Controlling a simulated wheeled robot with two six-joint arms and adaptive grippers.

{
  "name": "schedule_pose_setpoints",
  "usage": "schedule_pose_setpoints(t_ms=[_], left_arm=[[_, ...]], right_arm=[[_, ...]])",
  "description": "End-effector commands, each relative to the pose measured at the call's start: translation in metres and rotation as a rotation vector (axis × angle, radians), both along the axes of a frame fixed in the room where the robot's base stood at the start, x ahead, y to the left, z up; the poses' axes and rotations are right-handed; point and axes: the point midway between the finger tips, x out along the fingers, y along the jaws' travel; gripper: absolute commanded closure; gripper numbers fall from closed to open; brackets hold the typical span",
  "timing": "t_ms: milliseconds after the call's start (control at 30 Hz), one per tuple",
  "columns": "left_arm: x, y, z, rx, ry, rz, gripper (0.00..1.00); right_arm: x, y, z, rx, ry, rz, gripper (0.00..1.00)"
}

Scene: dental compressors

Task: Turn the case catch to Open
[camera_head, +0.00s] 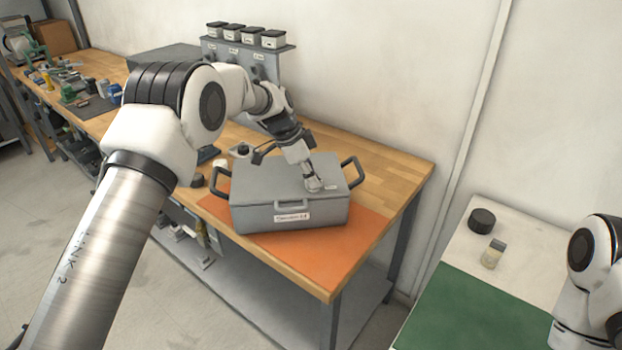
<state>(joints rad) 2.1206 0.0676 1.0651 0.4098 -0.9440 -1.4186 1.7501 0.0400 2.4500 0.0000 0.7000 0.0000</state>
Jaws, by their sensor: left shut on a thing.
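The grey case (265,216) sits shut on an orange mat on the wooden bench, with a label on its front and dark handles at its sides. My left gripper (312,184) reaches down onto the top of the lid, towards its right part, and is shut on the case catch there. The gripper hides most of the catch, so I cannot tell which way it points. A small label lies on the lid just right of the gripper. Of my right arm, only links show at the right edge; its gripper is out of view.
The orange mat (352,240) lies on the wooden bench (398,172). A grey rack (285,50) with several dark-lidded jars stands behind. Tools clutter the far left bench.

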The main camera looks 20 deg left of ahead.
Motion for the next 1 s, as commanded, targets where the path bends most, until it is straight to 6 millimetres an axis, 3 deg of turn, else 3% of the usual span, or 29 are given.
schedule_pose_setpoints(t_ms=[467, 500, 533, 567, 867, 1000], left_arm=[[-0.001, 0.000, -0.003, 0.002, 0.006, -0.017, 1.00], [-0.001, 0.000, -0.003, 0.002, 0.006, -0.017, 0.75], [-0.001, 0.000, -0.003, 0.002, 0.006, -0.017, 0.65], [-0.001, 0.000, -0.003, 0.002, 0.006, -0.017, 0.60], [-0.001, 0.000, 0.000, 0.001, 0.003, -0.016, 0.60], [-0.002, 0.006, 0.016, 0.000, 0.001, -0.016, 0.60]], right_arm=[[0.000, 0.000, -0.001, 0.000, 0.000, 0.000, 0.59], [0.000, 0.000, -0.001, 0.000, 0.000, 0.000, 0.59], [0.000, 0.000, -0.001, 0.000, 0.000, 0.000, 0.59], [0.000, 0.000, -0.001, 0.000, 0.000, 0.000, 0.59], [0.000, 0.000, -0.001, 0.000, 0.000, 0.000, 0.59], [0.000, 0.000, -0.001, 0.000, 0.000, 0.000, 0.59]])
